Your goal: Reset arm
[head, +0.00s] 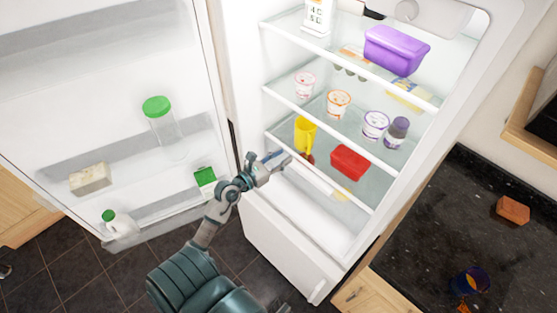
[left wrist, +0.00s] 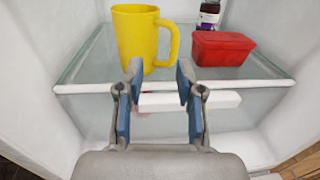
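My left gripper (head: 270,165) reaches to the lower part of the open fridge (head: 300,208), near the front edge of its lowest glass shelf. In the left wrist view my left gripper (left wrist: 158,85) is open, with a clear gap between its blue-padded fingers and nothing held. A yellow mug (head: 304,135) stands on that shelf beyond the fingers. It also shows in the left wrist view (left wrist: 137,38), upright with its handle to the right. A red container (head: 348,162) sits to the right of the mug. My right gripper is not seen in either view.
The fridge door (head: 75,120) stands open at left, holding a green-lidded jar (head: 160,118) and other items. Upper shelves hold a purple bin (head: 396,50) and several cups. A dark counter (head: 440,240) at right bears an orange-brown block (head: 512,210) and a dark cup (head: 470,281).

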